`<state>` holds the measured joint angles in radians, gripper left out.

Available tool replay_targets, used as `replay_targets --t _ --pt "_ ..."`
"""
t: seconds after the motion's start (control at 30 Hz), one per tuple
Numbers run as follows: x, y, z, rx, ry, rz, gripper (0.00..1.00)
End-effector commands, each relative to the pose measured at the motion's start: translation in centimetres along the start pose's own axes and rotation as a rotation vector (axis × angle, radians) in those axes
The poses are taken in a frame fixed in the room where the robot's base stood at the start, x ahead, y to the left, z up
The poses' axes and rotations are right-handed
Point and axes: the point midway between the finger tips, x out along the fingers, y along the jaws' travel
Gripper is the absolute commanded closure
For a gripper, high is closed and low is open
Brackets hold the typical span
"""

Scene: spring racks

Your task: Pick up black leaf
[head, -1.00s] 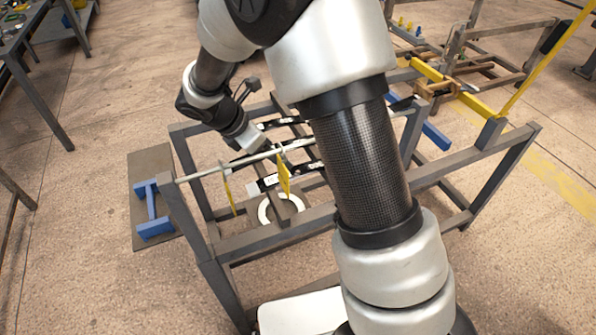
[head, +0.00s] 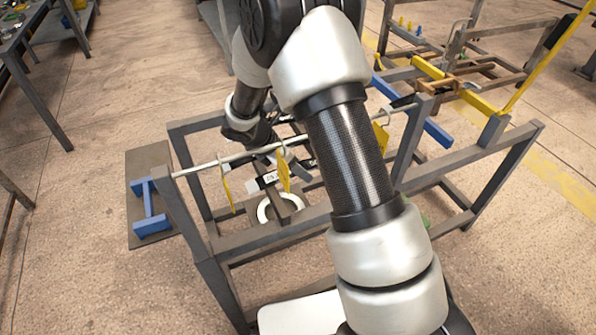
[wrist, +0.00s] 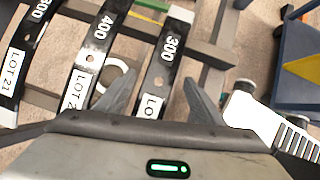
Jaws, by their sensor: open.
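Several black leaves lie side by side across the rack's bars in the wrist view. One black leaf is marked 300 (wrist: 165,52), one is marked 400 (wrist: 97,45), and one at the far left (wrist: 30,45) has a LOT 21 label. My gripper (wrist: 159,84) is open. The leaf marked 300 runs between its two fingers in the picture; I cannot tell how far below them it is. In the head view, a leaf's white label (head: 268,180) shows under the wrist. My arm hides most of the other leaves and the fingers there.
The grey rack frame (head: 270,240) surrounds the leaves. A white ring (head: 264,211) lies below. A blue piece (head: 150,210) sits on a board at left. Open floor lies further left.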

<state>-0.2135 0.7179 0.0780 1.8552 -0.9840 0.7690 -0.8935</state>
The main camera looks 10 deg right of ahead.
Motion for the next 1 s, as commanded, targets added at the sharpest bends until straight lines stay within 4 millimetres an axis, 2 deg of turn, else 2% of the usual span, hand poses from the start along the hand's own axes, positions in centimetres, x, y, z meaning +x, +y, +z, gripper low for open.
replay_targets --t 0.17,0.53,1.0 --pt "-0.03 0.04 0.02 0.0 0.0 0.001 0.38" --pt "-0.05 0.03 -0.01 -0.001 0.0 0.001 0.98" --pt "-0.47 0.11 0.29 0.0 -0.001 0.003 1.0"
